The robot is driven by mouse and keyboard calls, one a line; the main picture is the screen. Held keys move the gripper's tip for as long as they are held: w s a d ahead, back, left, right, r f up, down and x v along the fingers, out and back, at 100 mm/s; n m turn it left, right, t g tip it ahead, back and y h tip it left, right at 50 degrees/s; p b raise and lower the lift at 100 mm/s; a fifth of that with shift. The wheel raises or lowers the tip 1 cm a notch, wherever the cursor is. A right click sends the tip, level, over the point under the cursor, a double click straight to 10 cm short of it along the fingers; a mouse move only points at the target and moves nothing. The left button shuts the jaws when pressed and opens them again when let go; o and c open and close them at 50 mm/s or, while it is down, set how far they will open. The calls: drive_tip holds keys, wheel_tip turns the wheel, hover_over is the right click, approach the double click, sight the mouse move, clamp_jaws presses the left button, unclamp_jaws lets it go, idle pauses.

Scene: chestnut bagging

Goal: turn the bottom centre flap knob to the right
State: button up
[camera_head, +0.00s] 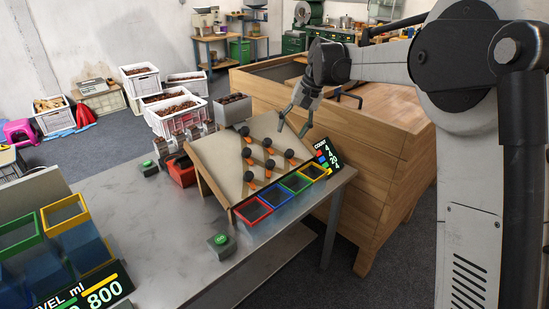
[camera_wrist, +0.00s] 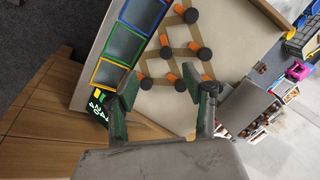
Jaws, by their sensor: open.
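The sloped board (camera_head: 222,150) carries black knobs with orange flaps in a triangle, its lowest row above the coloured bins. The bottom centre flap knob (camera_head: 270,163) is the middle one of that row; it also shows in the wrist view (camera_wrist: 165,53). Its exact turn is too small to tell. My gripper (camera_head: 292,128) is open and empty above the board's right side, apart from the knobs. In the wrist view my gripper's fingers (camera_wrist: 168,90) are spread wide, with the bottom centre knob beyond the gap between them.
Red, blue, green and yellow bins (camera_head: 276,199) line the board's lower edge. A count display (camera_head: 327,157) stands at its right. A green button (camera_head: 221,240) is on the grey table (camera_head: 150,225). A large wooden box (camera_head: 385,160) stands close to the right.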

drive_tip(key=g, duration=0.1)
approach(271, 162)
drive_tip(key=shift+y, duration=0.3)
drive_tip(key=x, duration=1)
drive_tip(key=shift+d+f, duration=0.25)
drive_tip(key=shift+f, duration=0.05)
drive_tip(key=shift+c, duration=0.3)
drive_tip(key=c, duration=1.1)
drive_tip(key=shift+o, duration=0.2)
